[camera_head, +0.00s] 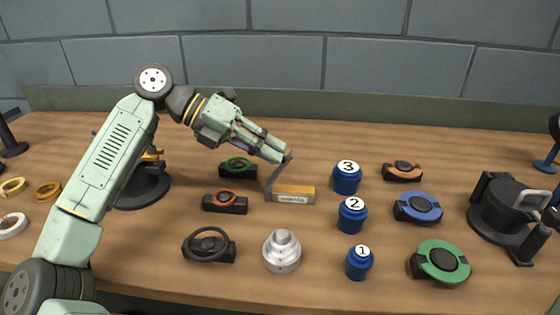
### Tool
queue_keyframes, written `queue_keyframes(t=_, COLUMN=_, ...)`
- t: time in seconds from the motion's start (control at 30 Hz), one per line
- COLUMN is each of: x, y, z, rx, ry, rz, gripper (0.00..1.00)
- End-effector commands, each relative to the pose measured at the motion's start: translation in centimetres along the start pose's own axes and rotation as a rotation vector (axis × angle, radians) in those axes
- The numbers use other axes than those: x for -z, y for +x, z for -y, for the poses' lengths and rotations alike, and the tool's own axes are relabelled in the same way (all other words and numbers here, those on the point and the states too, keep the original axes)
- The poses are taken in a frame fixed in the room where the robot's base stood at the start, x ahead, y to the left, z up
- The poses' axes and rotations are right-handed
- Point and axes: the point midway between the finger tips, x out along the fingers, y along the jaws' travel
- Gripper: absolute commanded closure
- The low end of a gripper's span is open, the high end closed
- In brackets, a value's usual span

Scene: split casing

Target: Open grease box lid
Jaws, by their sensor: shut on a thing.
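The grease box (294,195) is a small yellow-tan box with dark lettering on its front, on the middle of the wooden table. Its thin grey lid (279,174) stands up steeply at the box's left end, leaning a little to the right at the top. My gripper (284,156) reaches in from the upper left and is shut on the lid's upper edge. The fingertips and the lid's top overlap in this view, so the exact contact is hard to see. The inside of the box is hard to make out.
Blue canisters numbered 3 (347,179), 2 (352,216) and 1 (359,264) stand right of the box. A silver stepped part (282,252) is in front. A red-ringed part (226,202) and a green-ringed part (238,167) lie to the left.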

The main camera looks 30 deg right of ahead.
Motion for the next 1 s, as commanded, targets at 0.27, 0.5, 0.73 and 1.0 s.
queue_keyframes(t=0.27, x=-0.36, y=-0.62, z=-0.42, rx=0.057, ry=0.002, rz=0.017, gripper=1.00)
queue_keyframes(t=0.5, x=-0.40, y=-0.70, z=-0.47, rx=0.061, ry=0.003, rz=0.019, gripper=1.00)
queue_keyframes(t=0.73, x=-0.41, y=-0.70, z=-0.48, rx=0.060, ry=0.002, rz=0.020, gripper=0.81)
queue_keyframes(t=1.0, x=-0.39, y=-0.68, z=-0.55, rx=0.059, ry=0.001, rz=0.019, gripper=0.64)
